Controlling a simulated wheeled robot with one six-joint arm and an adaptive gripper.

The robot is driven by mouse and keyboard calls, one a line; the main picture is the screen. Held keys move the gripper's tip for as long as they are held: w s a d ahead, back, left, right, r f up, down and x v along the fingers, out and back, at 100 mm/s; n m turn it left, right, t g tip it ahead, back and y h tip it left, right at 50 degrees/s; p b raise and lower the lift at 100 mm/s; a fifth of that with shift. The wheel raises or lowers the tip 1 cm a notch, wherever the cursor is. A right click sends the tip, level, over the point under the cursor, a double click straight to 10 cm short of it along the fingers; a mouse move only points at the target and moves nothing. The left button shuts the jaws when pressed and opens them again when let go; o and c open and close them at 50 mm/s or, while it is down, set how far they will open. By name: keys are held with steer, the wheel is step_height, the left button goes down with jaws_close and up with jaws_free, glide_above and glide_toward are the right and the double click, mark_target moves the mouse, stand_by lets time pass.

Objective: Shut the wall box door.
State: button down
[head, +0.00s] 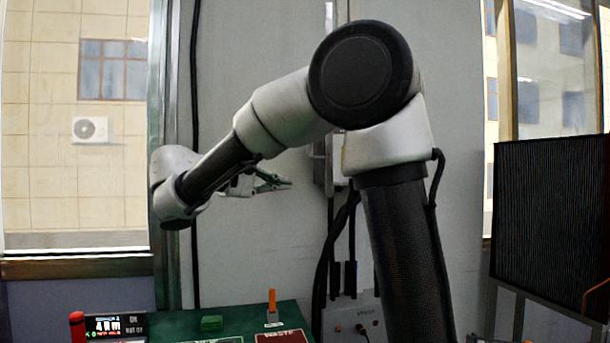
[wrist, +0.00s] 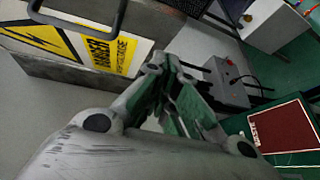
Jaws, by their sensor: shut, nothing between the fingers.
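The wall box (head: 337,162) is a small grey box on the grey wall panel in the head view, mostly hidden behind my arm. In the wrist view a pale panel with yellow danger labels (wrist: 92,45) and a dark bar handle fills the upper left; it looks like the wall box door. How far it stands open I cannot tell. My gripper (head: 286,184) is shut and empty, left of the box in the head view. In the wrist view my gripper (wrist: 165,66) is just right of the labelled panel; contact is not clear.
A dark ribbed panel (head: 550,225) stands at far right.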

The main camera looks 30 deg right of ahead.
steer(key=w+d+r+h, duration=0.1)
steer(key=d+r, duration=0.1)
steer(key=d, duration=0.8)
steer(key=shift+w+t, duration=0.2)
steer(key=shift+t, duration=0.2)
